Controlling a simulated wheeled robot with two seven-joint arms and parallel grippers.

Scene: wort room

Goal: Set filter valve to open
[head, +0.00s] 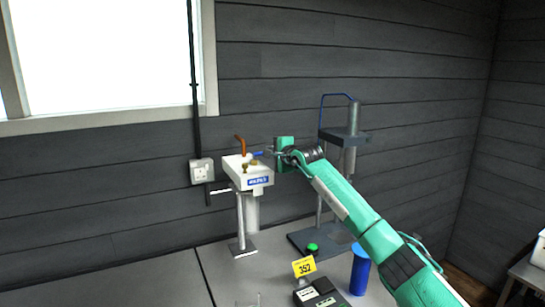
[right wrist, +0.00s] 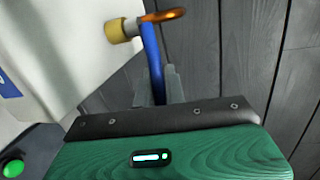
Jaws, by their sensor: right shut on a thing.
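The white filter housing (head: 247,170) with a blue label stands on a metal post on the bench. A copper pipe (head: 240,144) rises from it. The blue valve lever (head: 258,154) points right from the housing, toward my gripper. In the right wrist view, the lever (right wrist: 151,50) runs from near an orange-brown pipe (right wrist: 163,15) and a brass fitting (right wrist: 121,30) down between my fingers. My right gripper (right wrist: 157,88) is shut on the lever; it also shows in the head view (head: 271,153). The lever's far end is hidden in the jaws. My left gripper is out of view.
A stand with a grey column (head: 351,140) and blue tube is behind my right arm. A green button (head: 313,248), yellow "352" card (head: 304,267), black device (head: 319,293) and blue cylinder (head: 360,270) are on the bench. The bench's left part is clear.

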